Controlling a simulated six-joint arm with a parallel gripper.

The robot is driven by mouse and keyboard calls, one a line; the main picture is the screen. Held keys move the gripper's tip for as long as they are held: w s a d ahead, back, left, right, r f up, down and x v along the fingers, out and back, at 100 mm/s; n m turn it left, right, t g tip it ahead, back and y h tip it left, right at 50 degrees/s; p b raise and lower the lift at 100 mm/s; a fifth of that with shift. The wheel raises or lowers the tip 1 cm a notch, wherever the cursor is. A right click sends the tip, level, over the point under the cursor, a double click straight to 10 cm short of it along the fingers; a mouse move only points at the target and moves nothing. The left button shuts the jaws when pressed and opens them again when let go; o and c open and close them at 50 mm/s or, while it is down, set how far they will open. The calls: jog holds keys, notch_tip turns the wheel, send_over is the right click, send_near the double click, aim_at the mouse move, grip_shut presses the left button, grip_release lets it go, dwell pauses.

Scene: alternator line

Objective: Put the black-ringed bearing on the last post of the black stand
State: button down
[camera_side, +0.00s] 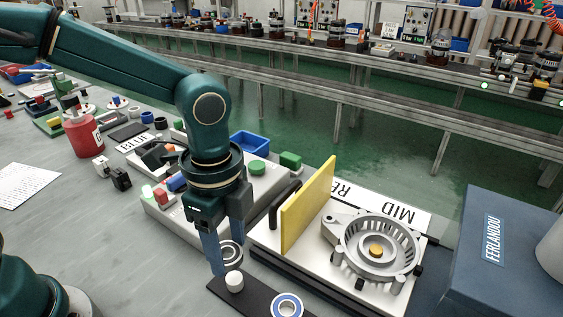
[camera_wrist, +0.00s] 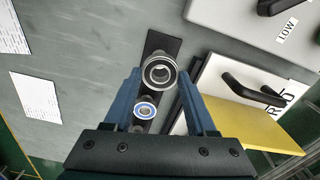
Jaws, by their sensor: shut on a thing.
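My gripper (camera_side: 226,258) is shut on the black-ringed bearing (camera_side: 231,253), a silver ring with a dark band. It also shows between my fingers in the wrist view (camera_wrist: 159,72). The black stand (camera_side: 256,298) lies on the bench below, a flat dark strip; its bare end shows in the wrist view (camera_wrist: 163,42). A white post (camera_side: 234,282) stands on it, close below the bearing in the side view. A blue-ringed bearing (camera_side: 287,306) sits further along the stand and also shows in the wrist view (camera_wrist: 145,109). The held bearing hides part of the stand in the wrist view.
Right of my gripper stands a white fixture plate (camera_side: 420,222) with an upright yellow panel (camera_side: 308,205), a black handle and a round metal housing (camera_side: 378,246). A grey tray with coloured parts lies behind my gripper. Bare bench (camera_side: 130,230) lies to the left.

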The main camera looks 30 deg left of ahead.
aim_at(232, 255)
jog(key=shift+d+f, duration=0.2)
jog(key=shift+d, duration=0.1)
jog(key=shift+f, duration=2)
jog(key=shift+c, duration=1)
grip_release()
jog(key=shift+f, duration=0.1)
